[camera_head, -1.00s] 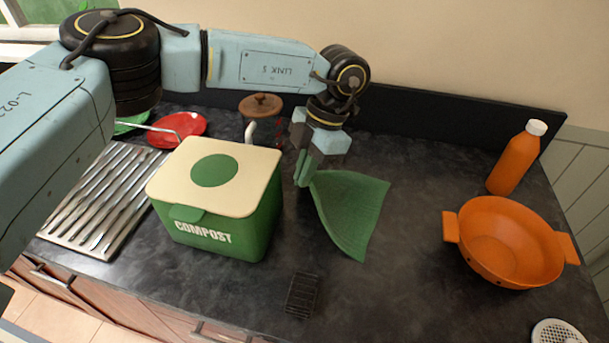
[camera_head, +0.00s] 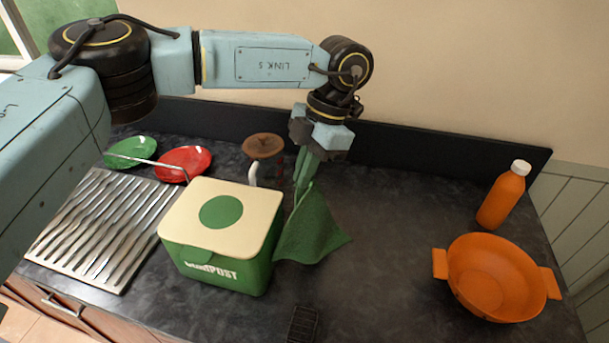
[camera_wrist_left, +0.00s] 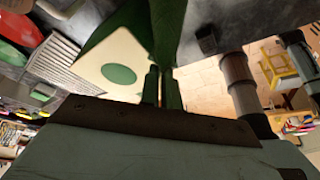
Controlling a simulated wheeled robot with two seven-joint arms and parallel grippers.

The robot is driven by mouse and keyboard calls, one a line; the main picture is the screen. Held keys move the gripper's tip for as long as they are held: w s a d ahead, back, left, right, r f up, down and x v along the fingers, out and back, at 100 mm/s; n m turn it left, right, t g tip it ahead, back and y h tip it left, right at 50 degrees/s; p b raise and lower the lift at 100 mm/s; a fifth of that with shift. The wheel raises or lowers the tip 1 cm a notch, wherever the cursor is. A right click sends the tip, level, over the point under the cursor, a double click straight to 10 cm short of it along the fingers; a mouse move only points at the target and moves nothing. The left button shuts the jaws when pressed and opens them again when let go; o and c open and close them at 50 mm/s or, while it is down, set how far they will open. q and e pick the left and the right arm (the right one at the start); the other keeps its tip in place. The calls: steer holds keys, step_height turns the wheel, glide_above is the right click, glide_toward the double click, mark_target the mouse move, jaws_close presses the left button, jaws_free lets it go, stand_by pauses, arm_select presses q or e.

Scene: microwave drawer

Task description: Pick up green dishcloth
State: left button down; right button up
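The green dishcloth (camera_head: 311,232) hangs in folds from my left gripper (camera_head: 301,186), just right of the compost bin. The gripper's fingers point down and are shut on the cloth's upper corner. In the left wrist view the cloth (camera_wrist_left: 168,30) stretches away from the closed fingertips (camera_wrist_left: 162,72). The cloth's lower edge is near the dark counter; whether it touches the counter I cannot tell. My right gripper is not in view.
The green compost bin (camera_head: 215,268) with a cream lid stands close left of the cloth. A metal drainer (camera_head: 100,225), red plate (camera_head: 183,163) and green plate (camera_head: 131,151) are further left. An orange colander (camera_head: 490,280) and orange bottle (camera_head: 503,195) stand right. The counter between is clear.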

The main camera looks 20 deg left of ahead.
arm_select(q)
step_height(320, 180, up, 16)
steer(key=p, duration=0.8)
steer(key=shift+f, duration=0.15)
